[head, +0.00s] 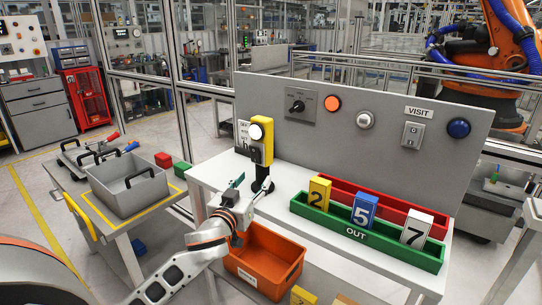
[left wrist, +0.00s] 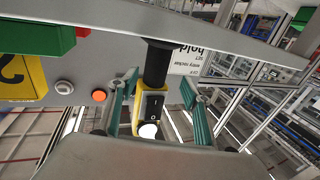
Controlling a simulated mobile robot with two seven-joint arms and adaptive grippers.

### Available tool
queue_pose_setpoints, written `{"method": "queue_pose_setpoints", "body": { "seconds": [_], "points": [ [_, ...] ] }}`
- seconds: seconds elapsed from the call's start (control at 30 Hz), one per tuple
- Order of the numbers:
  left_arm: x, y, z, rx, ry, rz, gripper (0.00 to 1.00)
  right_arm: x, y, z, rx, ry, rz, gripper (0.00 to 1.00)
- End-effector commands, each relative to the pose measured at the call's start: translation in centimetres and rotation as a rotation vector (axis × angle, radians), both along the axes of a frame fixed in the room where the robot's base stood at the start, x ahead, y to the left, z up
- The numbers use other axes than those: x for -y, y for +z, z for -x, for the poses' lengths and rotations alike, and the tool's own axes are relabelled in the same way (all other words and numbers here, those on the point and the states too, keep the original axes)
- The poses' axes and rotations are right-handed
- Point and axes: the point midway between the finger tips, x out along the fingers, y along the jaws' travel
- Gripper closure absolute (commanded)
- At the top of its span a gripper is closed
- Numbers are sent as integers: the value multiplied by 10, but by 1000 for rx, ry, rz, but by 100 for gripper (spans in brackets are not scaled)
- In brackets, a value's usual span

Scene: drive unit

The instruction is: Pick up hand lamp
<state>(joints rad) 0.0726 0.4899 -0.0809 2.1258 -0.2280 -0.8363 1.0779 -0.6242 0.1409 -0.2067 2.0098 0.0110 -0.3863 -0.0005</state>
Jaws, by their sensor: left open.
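The hand lamp is a yellow body (head: 262,140) with a round white lens and a black lower part. It stands upright at the left end of the white bench, before the grey panel. My left gripper (head: 250,186) is open, low in front of the lamp's black part. In the left wrist view the lamp (left wrist: 153,105) appears upside down, with a black rocker switch. There it shows between the two teal fingers of my left gripper (left wrist: 156,92). I cannot tell if they touch it. A sign behind the lamp is partly hidden. My right gripper is out of view.
A green bin (head: 360,236) and a red bin (head: 395,208) with number plates stand on the bench (head: 206,175). An orange crate (head: 262,280) sits below its front edge. A grey tray (head: 128,185) is on a side table at left. The bench front is mostly clear.

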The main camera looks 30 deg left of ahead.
Motion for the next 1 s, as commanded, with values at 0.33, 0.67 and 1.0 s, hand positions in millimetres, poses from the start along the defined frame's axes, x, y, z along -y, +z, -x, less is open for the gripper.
{"method": "queue_pose_setpoints", "body": {
  "seconds": [0.33,0.67,1.0],
  "points": [
    [-4,3,-35,0,1,-5,52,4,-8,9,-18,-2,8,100],
    [-8,3,-66,-2,1,-3,52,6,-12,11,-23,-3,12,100],
    [-8,3,-66,-1,0,-2,80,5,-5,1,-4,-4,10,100]
  ]
}}
